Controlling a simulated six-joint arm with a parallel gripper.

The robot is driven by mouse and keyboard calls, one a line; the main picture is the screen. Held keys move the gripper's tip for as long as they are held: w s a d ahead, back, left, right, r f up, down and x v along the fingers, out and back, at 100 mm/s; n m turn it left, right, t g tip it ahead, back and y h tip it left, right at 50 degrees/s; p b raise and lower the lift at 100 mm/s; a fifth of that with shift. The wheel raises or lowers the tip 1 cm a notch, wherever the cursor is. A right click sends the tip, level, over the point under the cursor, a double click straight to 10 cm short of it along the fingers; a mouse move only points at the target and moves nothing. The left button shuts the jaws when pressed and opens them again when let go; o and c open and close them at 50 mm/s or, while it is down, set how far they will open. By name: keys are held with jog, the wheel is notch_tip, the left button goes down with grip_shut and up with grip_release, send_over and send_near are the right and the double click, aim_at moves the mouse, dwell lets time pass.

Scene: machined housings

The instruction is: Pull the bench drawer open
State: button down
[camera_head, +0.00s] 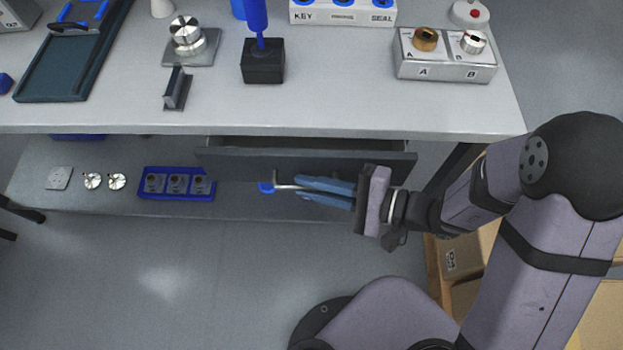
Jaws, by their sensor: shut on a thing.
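The bench drawer (230,160) hangs under the front edge of the grey bench top, with a dark front. Its front stands a little out from the bench edge, with a narrow dark gap behind its top rim, so it is slightly open. A thin silver handle (279,184) shows below the drawer front. My gripper (305,188) reaches in from the right with blue fingers, shut on the handle. The fingers hide the right part of the handle.
The lower shelf (110,202) holds a blue tray (176,196) with several grey parts, two round metal parts and a small plate. The bench (330,112) carries fixtures, including a two-station A/B block (445,66). Cardboard boxes (462,260) stand right. Floor in front is clear at left.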

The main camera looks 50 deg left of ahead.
jog(key=s+d, duration=0.2)
jog(key=shift+s+d+p, duration=0.35)
jog(key=c, duration=2.1)
grip_release()
jog(key=shift+r, duration=0.1)
notch_tip(320, 180, up, 10)
jog(key=p, duration=1)
